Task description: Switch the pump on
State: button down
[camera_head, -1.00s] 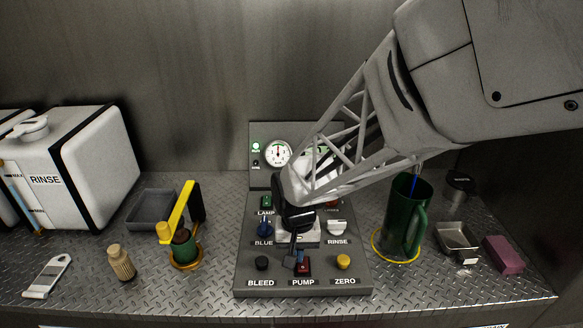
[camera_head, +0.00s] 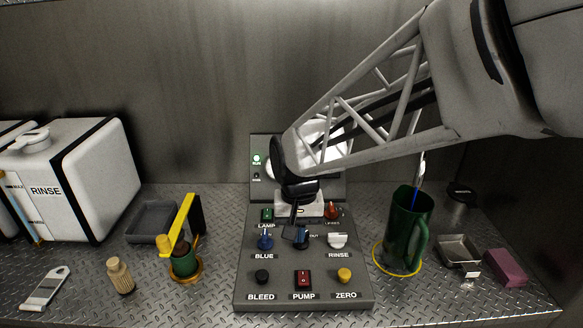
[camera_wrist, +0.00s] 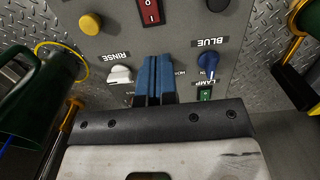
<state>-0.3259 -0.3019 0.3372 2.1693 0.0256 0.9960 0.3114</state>
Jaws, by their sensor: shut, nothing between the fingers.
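The red PUMP rocker switch (camera_head: 303,281) is at the front middle of the grey control panel (camera_head: 325,300), between the BLEED and ZERO knobs. It also shows at the top edge of the wrist view (camera_wrist: 149,10), partly cut off. I cannot tell which side of the rocker is pressed. My gripper (camera_head: 302,237) is shut and empty, behind the switch and apart from it, over the panel's middle. Its blue fingers (camera_wrist: 154,75) point towards the switch side in the wrist view. A green lamp (camera_head: 256,159) is lit on the panel's upright back.
The blue knob (camera_head: 265,242) and white RINSE knob (camera_head: 338,241) flank my gripper. The black BLEED knob (camera_head: 262,277) and yellow ZERO knob (camera_head: 344,275) flank the switch. A green jug (camera_head: 407,225) stands right, a yellow-handled item (camera_head: 179,220) left. My arm hides most of the gauge.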

jog(key=shift+w+r, duration=0.15)
jog(key=shift+r, duration=1.6)
jog(key=shift+d, duration=0.1)
jog(key=s+d+r+t, duration=0.2)
jog(key=s+d+t, duration=0.1)
jog(key=s+d, duration=1.3)
jog(key=shift+s+r, duration=0.15)
jog(key=shift+r, duration=0.25)
